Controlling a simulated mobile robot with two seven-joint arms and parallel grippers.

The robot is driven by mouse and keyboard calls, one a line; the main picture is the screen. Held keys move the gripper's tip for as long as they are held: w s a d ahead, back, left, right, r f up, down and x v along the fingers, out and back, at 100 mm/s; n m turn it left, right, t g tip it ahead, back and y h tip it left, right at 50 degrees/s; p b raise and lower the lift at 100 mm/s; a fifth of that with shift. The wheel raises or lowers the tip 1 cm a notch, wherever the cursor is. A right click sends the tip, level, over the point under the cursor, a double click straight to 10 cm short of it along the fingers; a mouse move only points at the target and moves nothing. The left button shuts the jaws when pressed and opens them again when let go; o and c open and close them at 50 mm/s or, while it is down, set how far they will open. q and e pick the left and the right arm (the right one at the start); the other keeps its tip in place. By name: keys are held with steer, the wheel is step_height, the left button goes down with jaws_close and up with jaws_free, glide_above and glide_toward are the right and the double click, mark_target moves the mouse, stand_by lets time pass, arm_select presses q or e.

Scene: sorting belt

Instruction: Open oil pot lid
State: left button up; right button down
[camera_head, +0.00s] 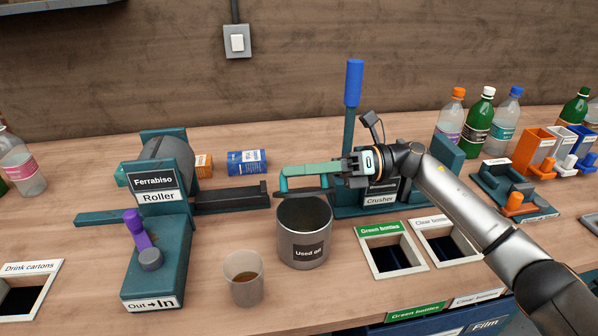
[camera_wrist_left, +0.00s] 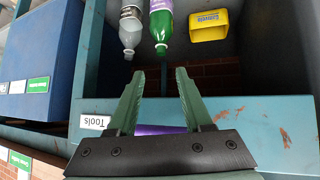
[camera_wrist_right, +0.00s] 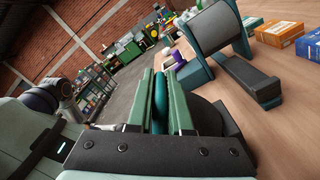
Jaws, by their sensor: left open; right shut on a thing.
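The grey pot labelled "Used oil" (camera_head: 304,248) stands on the wooden counter, and its dark round mouth shows in the head view. The dark lid (camera_head: 304,193) is seen nearly edge-on just above the pot's back rim, under my right gripper (camera_head: 285,176). My right gripper comes in from the right and is shut on the lid's teal handle (camera_wrist_right: 160,103), which shows between the fingers in the right wrist view. The dark lid shows there beside the fingers (camera_wrist_right: 209,117). My left gripper (camera_wrist_left: 156,80) is open and empty, outside the head view.
A beige cup (camera_head: 244,280) with brown liquid stands left of the pot. The roller machine (camera_head: 152,270) is further left, the crusher (camera_head: 352,130) behind right. Green-bottle opening (camera_head: 372,266) is at right. Bottles (camera_wrist_left: 162,25) and a yellow container (camera_wrist_left: 209,25) are beyond my left gripper.

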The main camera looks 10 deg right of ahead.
steer(key=c, duration=0.8)
jaws_free()
steer(key=shift+c, duration=0.2)
steer(key=d+b, duration=0.1)
steer(key=d, duration=1.1)
steer(key=shift+d, duration=0.3)
steer(key=shift+s, duration=0.1)
